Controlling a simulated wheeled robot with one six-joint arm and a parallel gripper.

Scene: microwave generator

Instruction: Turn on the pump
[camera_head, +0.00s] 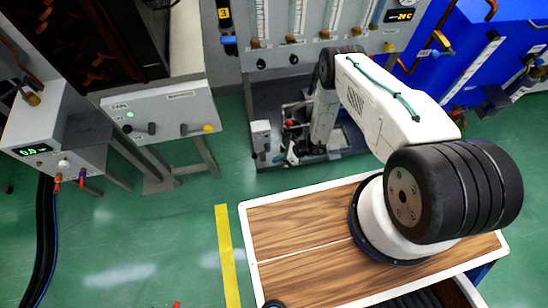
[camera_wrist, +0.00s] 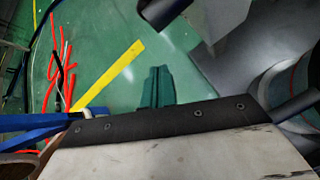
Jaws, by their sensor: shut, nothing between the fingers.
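Low on the floor under the central panel, in the head view, stands a small grey box (camera_head: 260,136) beside dark machinery with small red parts. This looks like the pump area, but I cannot make out a switch or its position. My white arm reaches down there from the wooden-topped base. My gripper (camera_head: 291,153) is small at the arm's lower end, just right of the grey box and apparently shut and empty. Whether it touches anything is unclear. The wrist view shows a pale surface with a dark screwed edge (camera_wrist: 157,121) close up.
A grey control panel (camera_head: 165,108) with a green light and a box with a green display (camera_head: 35,135) stand at left. Blue equipment (camera_head: 475,45) stands at right. Green floor with a yellow stripe (camera_head: 228,255) is open at left. Red cables (camera_wrist: 58,65) show in the wrist view.

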